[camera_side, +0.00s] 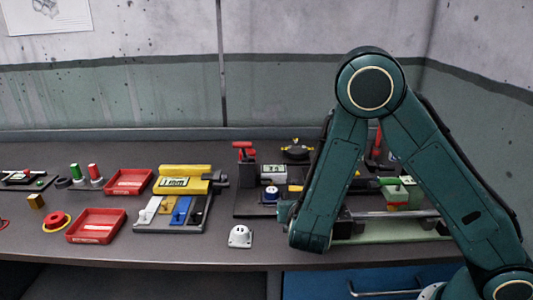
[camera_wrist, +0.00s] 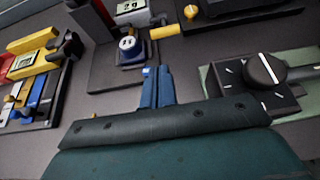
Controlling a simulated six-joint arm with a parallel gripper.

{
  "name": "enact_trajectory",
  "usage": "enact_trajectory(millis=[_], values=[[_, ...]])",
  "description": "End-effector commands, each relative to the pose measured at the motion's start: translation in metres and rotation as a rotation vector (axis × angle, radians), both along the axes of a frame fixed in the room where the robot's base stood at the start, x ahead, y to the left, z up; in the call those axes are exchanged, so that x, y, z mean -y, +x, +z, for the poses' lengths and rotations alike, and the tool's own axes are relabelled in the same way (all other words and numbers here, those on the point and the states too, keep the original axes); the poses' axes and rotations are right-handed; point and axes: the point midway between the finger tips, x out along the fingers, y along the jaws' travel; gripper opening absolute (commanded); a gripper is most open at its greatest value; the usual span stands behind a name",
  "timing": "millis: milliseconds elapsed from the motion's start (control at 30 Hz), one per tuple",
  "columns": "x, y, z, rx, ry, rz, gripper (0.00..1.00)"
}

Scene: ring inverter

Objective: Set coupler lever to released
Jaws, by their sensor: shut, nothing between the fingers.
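No lever in view is labelled, so I cannot tell which is the coupler lever. A red T-shaped handle (camera_side: 244,147) stands on the dark board in the side view. A yellow-ended handle (camera_wrist: 162,32) sticks out beside the blue-and-white dial (camera_wrist: 128,46) in the wrist view. A black rotary knob (camera_wrist: 264,70) with white marks around it sits on a black box at right. My gripper (camera_wrist: 158,72) is shut and empty, its blue fingers together, pointing towards the dial and the yellow-ended handle, with no visible contact. In the side view my arm hides the fingertips.
A yellow unit (camera_side: 183,180) with a display and a row of coloured switches (camera_side: 170,211) stands left of the board. Red trays (camera_side: 96,226), a red button (camera_side: 57,221) and a white socket (camera_side: 240,236) lie further left and in front. Bare table surrounds the socket.

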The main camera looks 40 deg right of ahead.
Motion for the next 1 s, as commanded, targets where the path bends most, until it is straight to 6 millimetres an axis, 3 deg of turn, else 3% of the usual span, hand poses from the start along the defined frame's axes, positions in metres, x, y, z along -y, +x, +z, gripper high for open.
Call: enact_trajectory(millis=[633,1000], values=[[0.047,0.045,-0.033,0.0,0.0,-0.004,0.0],[0.059,0.059,-0.043,0.001,0.001,0.0,0.0]])
